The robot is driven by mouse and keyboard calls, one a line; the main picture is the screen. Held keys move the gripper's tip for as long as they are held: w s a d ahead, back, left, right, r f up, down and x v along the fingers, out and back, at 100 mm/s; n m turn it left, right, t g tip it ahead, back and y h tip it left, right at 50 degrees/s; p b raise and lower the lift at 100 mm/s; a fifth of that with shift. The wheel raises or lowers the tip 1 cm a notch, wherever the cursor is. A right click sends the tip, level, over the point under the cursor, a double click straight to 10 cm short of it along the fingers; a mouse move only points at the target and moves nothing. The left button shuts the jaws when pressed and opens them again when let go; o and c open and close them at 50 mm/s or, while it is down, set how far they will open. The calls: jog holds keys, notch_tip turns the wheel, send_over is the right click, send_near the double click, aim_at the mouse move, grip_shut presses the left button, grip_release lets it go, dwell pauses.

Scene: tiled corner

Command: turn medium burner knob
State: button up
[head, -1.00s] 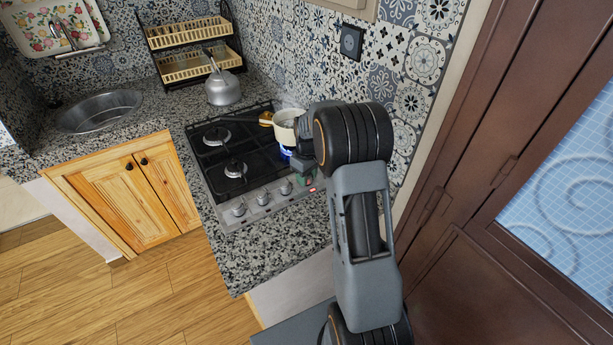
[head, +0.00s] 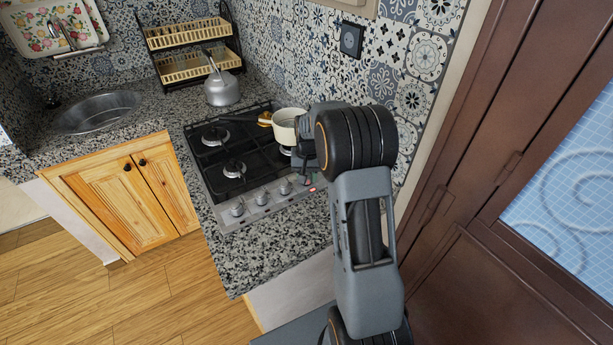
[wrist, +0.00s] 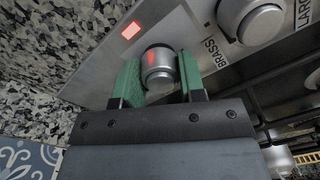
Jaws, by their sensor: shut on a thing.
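My gripper (wrist: 160,80) has its green finger pads on both sides of a silver round knob in the wrist view. It is shut on this end knob (wrist: 158,62), which sits beside a lit red light (wrist: 130,30). I cannot read the label of the held knob. A second knob (wrist: 256,22) stands to the right, between the words "BRASS..." and "LARG...". In the head view my gripper (head: 304,172) is at the right end of the stove's (head: 208,187) front panel and hides the held knob. Several other knobs, such as the leftmost (head: 238,208), stay visible.
A cream pot (head: 288,122) stands on the back right burner, close to my arm. A kettle (head: 222,90) stands behind the stove. The tiled wall (head: 400,85) is close on the right. The granite counter (head: 270,249) in front is clear.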

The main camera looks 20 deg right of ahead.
jog(key=shift+m, duration=0.5)
jog(key=o, duration=0.9)
jog(key=shift+r, duration=0.1)
jog(key=r, duration=1.3)
jog(key=shift+s+d+r+b, duration=0.1)
jog(key=shift+d+r+b, duration=0.15)
jog(key=shift+r+b, duration=0.1)
